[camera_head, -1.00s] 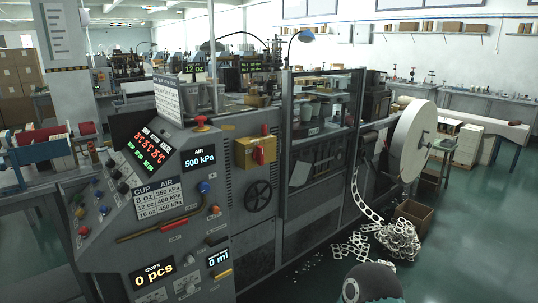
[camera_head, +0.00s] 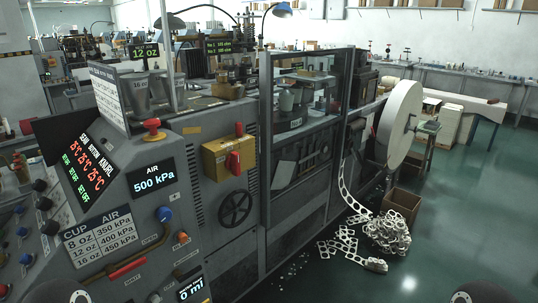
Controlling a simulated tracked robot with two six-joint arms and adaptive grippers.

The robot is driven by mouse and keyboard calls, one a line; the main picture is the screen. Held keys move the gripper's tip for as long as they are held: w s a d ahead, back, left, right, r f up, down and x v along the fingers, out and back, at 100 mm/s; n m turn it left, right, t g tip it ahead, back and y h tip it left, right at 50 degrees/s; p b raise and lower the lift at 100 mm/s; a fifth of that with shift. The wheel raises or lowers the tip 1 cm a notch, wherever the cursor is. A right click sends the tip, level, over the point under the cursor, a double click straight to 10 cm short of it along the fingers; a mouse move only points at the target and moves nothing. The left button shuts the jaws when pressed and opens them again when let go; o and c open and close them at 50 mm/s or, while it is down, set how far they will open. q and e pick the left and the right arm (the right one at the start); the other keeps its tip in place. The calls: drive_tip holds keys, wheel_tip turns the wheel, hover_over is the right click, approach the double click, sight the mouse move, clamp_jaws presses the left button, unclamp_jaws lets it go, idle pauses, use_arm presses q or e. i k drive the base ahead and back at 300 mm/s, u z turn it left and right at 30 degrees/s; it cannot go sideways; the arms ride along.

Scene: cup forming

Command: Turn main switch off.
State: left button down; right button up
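The main switch appears to be the yellow box (camera_head: 214,162) with a red rotary handle (camera_head: 233,162) on the front of the grey machine, above a black handwheel (camera_head: 235,209). The handle looks roughly upright; its exact setting is too small to read. Nothing touches it. Neither of my grippers can be seen. Only dark rounded parts of my own arms show at the bottom left and bottom right edges.
Left of the switch is a sloped control panel with a red-topped knob (camera_head: 153,128), a display (camera_head: 153,179) reading AIR 500 kPa and a red-handled lever (camera_head: 127,268). A cardboard box (camera_head: 402,203) and scrap strip (camera_head: 385,234) lie on the floor at right. Open green floor lies beyond.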

sight(233, 163)
drive_tip(key=z, duration=0.05)
drive_tip(key=i, duration=0.85)
drive_tip(key=u, duration=0.35)
